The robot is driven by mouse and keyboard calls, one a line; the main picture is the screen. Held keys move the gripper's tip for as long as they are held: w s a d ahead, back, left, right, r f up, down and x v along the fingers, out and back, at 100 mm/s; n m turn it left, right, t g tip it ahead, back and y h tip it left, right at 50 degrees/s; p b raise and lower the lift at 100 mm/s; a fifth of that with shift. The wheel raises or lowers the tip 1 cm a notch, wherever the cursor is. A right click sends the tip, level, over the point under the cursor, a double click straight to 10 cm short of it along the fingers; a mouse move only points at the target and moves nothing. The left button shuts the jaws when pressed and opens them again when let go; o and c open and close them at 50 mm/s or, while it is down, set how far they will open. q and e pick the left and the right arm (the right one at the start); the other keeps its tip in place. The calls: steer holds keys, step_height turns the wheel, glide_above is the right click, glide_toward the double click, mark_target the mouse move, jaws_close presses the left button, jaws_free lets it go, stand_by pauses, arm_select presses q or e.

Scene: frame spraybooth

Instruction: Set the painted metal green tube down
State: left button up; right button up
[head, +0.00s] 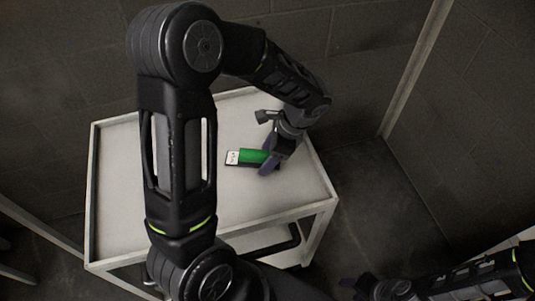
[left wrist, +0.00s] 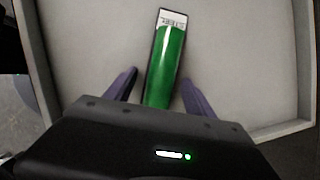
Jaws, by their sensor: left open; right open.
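The green tube (head: 252,156) lies on the pale top of a cart (head: 225,200), with a white labelled end pointing left in the head view. In the left wrist view the green tube (left wrist: 166,62) lies between my left gripper's (left wrist: 157,85) two purple fingers, with a gap on each side. My left gripper (head: 264,164) is open around the tube's near part, and its body hides the tube's other end. My right gripper (head: 372,287) is at the bottom right of the head view, open and away from the cart.
The cart top has a raised rim (head: 325,180) and much bare surface left of the tube. Dark block walls (head: 70,60) stand behind it. A pale post (head: 415,70) rises at the right, and dark floor (head: 370,190) lies beside the cart.

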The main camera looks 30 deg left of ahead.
arm_select(q)
steer(key=shift+r, duration=0.25)
steer(key=v, duration=1.2)
steer(key=shift+p, duration=0.35)
